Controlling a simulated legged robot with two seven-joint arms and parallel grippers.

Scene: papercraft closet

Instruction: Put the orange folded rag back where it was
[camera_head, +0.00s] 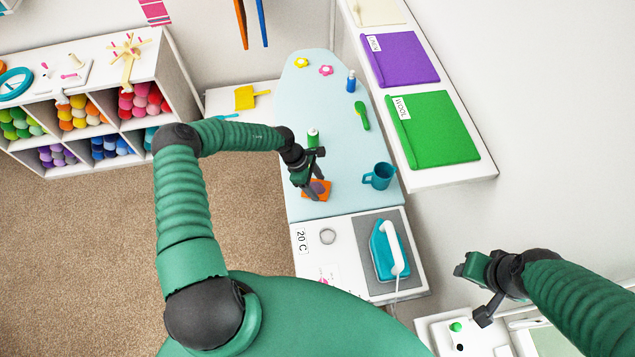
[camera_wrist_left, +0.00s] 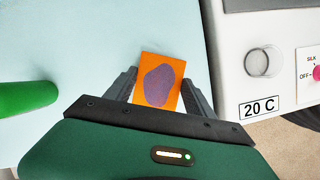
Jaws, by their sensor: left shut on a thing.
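The orange folded rag (camera_head: 326,194) with a purple oval patch is at the near end of the pale blue ironing board (camera_head: 345,140). In the left wrist view the rag (camera_wrist_left: 146,64) sits between the two fingers of my left gripper (camera_wrist_left: 160,78), which is shut on it. In the head view the left gripper (camera_head: 314,190) points down at the board and partly covers the rag. I cannot tell whether the rag touches the board. My right gripper (camera_head: 480,290) is at the lower right, away from the board, and its opening is unclear.
A teal mug (camera_head: 379,176) stands right of the rag and a green bottle (camera_head: 313,138) behind it. A teal iron (camera_head: 384,252) rests on a grey pad nearer me. The board's middle is mostly clear.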

